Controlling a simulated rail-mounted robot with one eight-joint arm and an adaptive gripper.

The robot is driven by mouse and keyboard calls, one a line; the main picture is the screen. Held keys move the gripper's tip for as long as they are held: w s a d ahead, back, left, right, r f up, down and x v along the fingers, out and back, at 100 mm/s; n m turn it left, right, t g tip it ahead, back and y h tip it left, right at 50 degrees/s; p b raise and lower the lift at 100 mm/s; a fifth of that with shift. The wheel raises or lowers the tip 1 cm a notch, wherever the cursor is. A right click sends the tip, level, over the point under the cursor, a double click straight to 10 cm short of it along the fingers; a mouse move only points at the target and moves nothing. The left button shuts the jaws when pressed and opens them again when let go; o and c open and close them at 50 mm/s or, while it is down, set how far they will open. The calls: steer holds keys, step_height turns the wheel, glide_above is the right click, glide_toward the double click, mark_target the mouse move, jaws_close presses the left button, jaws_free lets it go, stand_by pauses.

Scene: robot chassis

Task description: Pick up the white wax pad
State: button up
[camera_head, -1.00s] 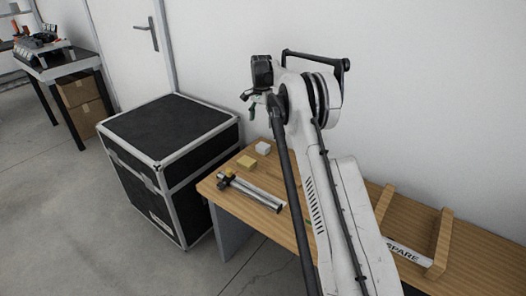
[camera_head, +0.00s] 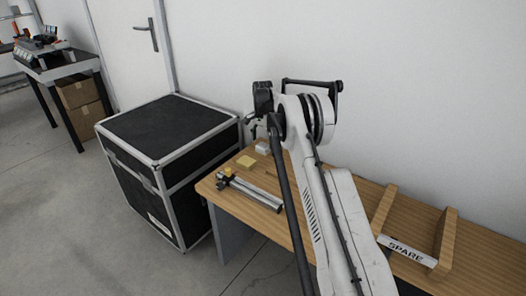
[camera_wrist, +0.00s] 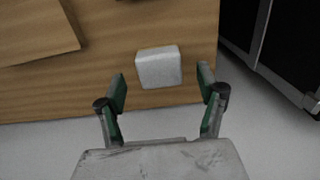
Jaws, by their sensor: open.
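The white wax pad (camera_wrist: 158,68) is a small pale block with rounded corners, lying on the wooden table near its edge in the wrist view. My gripper (camera_wrist: 162,82) is open, its two green-padded fingers apart. The pad shows between and just beyond the fingertips, with no visible contact. In the head view the white pad (camera_head: 263,147) lies at the far end of the table, just below my gripper (camera_head: 251,121). The exact height of the fingertips above the pad is hard to tell.
A black flight case (camera_head: 170,135) stands left of the table. A wooden holder marked SPARE (camera_head: 408,250) is at the right. A white wall is behind.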

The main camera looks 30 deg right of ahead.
mark_target(263, 145)
step_height(263, 145, down, 4)
steer(key=shift+d+r+b, duration=0.1)
steer(key=shift+r+b, duration=0.1)
steer(key=shift+b, duration=0.25)
steer(key=shift+c, duration=0.5)
steer(key=c, duration=1.1)
steer(key=shift+o, duration=0.2)
steer(key=shift+r, duration=0.1)
steer(key=shift+r, duration=0.5)
step_height(263, 145, up, 4)
steer(key=shift+s+f+p, duration=0.1)
steer(key=shift+f+p, duration=0.1)
steer(key=shift+p, duration=0.7)
steer(key=s+a+r+p, duration=0.2)
steer(key=s+a+r, duration=0.4)
steer(key=a, duration=0.3)
steer(key=shift+s+a+r, duration=0.15)
steer(key=shift+s+a, duration=0.05)
steer(key=shift+s, duration=0.15)
